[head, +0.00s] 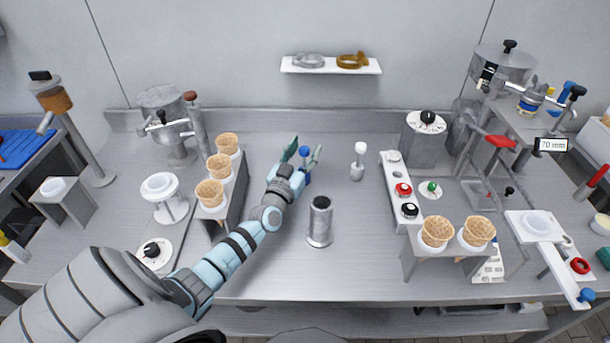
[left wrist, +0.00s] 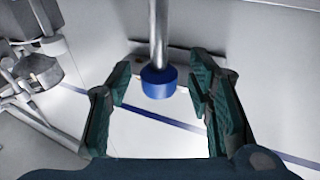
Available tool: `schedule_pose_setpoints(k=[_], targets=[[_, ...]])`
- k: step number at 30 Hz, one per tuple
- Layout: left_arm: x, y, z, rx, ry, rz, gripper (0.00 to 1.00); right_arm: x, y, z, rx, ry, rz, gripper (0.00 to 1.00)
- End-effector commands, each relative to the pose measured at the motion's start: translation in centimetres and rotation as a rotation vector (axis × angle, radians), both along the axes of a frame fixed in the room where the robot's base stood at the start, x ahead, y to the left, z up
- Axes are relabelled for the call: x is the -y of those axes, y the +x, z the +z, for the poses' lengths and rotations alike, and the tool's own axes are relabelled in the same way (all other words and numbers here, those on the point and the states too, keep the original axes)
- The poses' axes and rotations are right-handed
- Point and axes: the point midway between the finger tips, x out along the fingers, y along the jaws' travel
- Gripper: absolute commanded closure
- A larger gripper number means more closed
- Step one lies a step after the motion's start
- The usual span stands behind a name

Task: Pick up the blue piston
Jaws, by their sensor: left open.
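The blue piston (head: 304,150) stands upright on the steel counter, its round blue knob showing at the middle of the head view. In the left wrist view its pale metal rod and a blue round part (left wrist: 158,84) show between my fingers. My left gripper (head: 304,154) is open, with one green-padded finger on each side of the piston. In the left wrist view, gaps show between the blue part and both fingers (left wrist: 160,74). The piston's middle is partly hidden by the gripper in the head view. My right gripper is not in view.
A steel cylinder (head: 320,222) stands in front of the piston, and a white-topped piston (head: 358,160) to its right. A stand with several cones (head: 228,146) is left of my arm. A red-and-black-knobbed panel (head: 394,170) is at right. The counter's front middle is clear.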

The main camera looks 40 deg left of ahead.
Motion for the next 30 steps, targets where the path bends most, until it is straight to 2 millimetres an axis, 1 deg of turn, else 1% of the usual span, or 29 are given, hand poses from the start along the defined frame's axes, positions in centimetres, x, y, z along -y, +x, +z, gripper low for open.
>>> schedule_pose_setpoints(k=[5, 6, 8, 9, 14, 15, 26, 30], targets=[[0.0, 0.2, 0.1, 0.000, 0.000, -0.001, 0.53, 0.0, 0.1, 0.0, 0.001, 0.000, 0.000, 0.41], [0.0, 0.2, 0.1, 0.000, 0.000, -0.001, 0.56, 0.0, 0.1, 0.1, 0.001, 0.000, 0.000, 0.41], [0.0, 0.2, 0.1, 0.000, 0.000, -0.001, 0.66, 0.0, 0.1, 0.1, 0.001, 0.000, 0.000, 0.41], [0.0, 0.1, 0.1, 0.000, 0.000, -0.001, 0.72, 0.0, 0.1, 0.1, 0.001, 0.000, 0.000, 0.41], [0.0, 0.1, 0.1, 0.000, 0.000, -0.001, 0.98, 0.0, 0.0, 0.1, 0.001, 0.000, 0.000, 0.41], [0.0, 0.1, 0.1, 0.000, 0.000, -0.001, 1.00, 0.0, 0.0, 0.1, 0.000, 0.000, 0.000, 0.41], [0.0, 0.1, 0.2, -0.001, 0.000, -0.001, 1.00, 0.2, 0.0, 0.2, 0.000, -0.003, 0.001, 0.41], [0.1, 0.1, 1.2, 0.000, 0.001, -0.002, 1.00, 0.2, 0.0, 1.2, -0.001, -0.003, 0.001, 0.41]])
